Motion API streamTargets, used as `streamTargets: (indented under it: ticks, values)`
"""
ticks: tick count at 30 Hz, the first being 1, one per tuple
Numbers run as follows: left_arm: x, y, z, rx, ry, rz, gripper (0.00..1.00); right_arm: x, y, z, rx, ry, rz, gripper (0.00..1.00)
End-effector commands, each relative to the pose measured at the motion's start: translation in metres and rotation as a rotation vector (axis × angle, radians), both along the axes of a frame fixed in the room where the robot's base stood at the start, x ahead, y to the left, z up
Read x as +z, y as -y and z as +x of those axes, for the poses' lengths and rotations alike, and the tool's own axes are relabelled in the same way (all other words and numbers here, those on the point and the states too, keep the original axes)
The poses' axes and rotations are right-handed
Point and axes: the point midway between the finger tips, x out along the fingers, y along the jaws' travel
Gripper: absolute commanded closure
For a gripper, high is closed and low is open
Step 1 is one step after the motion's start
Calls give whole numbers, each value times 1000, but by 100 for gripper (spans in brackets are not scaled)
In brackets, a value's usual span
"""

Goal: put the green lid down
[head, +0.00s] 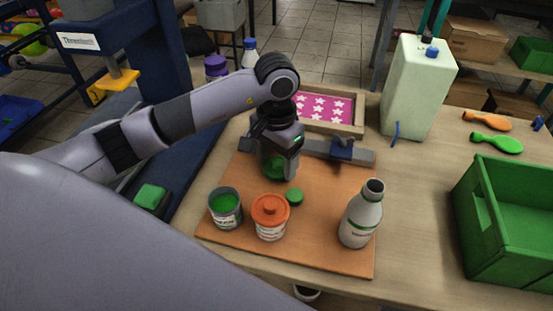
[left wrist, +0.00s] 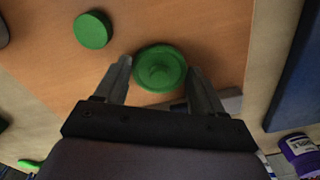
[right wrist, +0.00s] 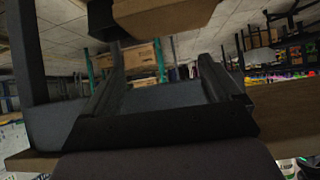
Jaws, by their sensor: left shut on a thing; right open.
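In the left wrist view the lid (left wrist: 160,68) sits between the two fingers, over the orange-brown board (head: 325,252). Whether it touches the board I cannot tell. A smaller flat green disc (head: 294,197) lies on the board just in front of the gripper. The open can with green inside (head: 225,207) stands at the board's left. My right gripper (right wrist: 161,62) is open and empty; it is outside the head view.
A grey-white bottle (head: 361,214) stands at the board's right. Behind are a framed pink star screen (head: 325,107) and a large pale canister (head: 416,88). A green crate (head: 508,225) is at right. The board's middle right is bare.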

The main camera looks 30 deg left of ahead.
Motion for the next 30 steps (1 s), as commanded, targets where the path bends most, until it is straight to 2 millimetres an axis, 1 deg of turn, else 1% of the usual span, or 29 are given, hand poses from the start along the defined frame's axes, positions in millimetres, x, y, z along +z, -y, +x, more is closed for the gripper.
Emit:
streamTargets:
  ticks: [2, 9, 13, 14, 15, 16, 26, 28, 30]
  values:
    - [-4, 0, 0, 0, 0, -1, 59, -1, 1, 0, -1, -1, -1, 9]
    - [-5, 0, 0, 0, 1, 0, 59, -4, 2, -1, -3, -6, -4, 9]
    - [-10, 0, 0, 0, 1, 1, 59, -10, 2, -1, -4, -9, -3, 9]
    - [-8, 0, 0, 0, 1, 0, 21, -8, 2, -1, -4, -10, -4, 9]
    - [-7, 0, 0, 0, 1, 0, 8, -8, 2, -1, -4, -13, -4, 9]
    - [-7, 0, 0, 0, 1, 0, 6, -8, 2, -1, -4, -13, -4, 9]
    - [-5, 0, 0, 0, 1, 0, 6, 0, 1, 2, -3, 1, 1, 9]
    - [-2, 0, 0, 0, 0, -1, 6, 5, 1, 2, -2, 3, 0, 9]
    - [6, 0, 1, 0, 5, 0, 6, 3, 1, 2, -2, 9, 1, 9]
